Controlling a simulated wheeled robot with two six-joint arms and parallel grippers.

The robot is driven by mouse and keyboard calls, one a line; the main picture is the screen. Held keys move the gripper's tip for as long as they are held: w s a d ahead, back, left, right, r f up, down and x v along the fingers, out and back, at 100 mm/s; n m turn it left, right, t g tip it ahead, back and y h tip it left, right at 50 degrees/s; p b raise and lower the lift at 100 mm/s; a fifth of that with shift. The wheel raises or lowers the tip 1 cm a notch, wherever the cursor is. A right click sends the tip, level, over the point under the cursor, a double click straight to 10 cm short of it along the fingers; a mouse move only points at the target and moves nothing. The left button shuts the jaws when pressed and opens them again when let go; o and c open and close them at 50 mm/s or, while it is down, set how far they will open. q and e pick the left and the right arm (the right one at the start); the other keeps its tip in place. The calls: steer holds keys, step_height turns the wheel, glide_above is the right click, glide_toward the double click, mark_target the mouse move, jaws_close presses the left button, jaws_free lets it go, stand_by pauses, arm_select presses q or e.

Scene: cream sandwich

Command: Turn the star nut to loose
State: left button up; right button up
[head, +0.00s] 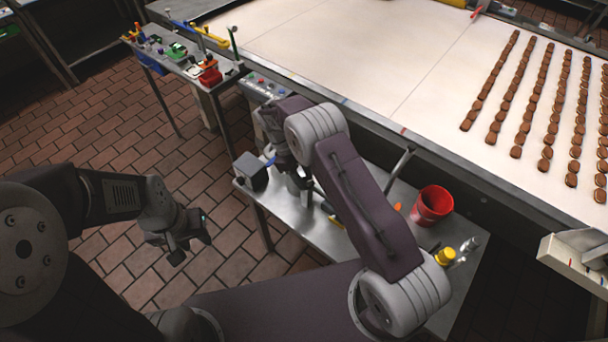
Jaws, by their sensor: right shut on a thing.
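My right arm reaches in over the low metal table (328,238). Its gripper (283,163) points down and left beside a dark box-shaped part (249,172) at the table's left end. The fingers are largely hidden by the wrist. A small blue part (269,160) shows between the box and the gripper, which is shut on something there. I cannot make out a star shape, so whether this is the star nut is unclear. My left gripper (190,250) is open and empty over the brick floor, left of the table and apart from it.
A red bucket (432,206) and a yellow-capped item (445,256) stand on the low table's right part. A white conveyor (340,60) with rows of brown biscuits (520,95) runs behind. A tool-covered side table (180,55) stands back left. The floor at left is clear.

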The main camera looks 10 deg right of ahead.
steer(key=shift+n, duration=0.6)
steer(key=shift+h, duration=0.3)
steer(key=o, duration=1.4)
steer(key=shift+c, duration=0.2)
steer(key=b+v, duration=0.1)
steer(key=v, duration=0.8)
steer(key=shift+s+b, duration=0.2)
steer(key=shift+b, duration=0.1)
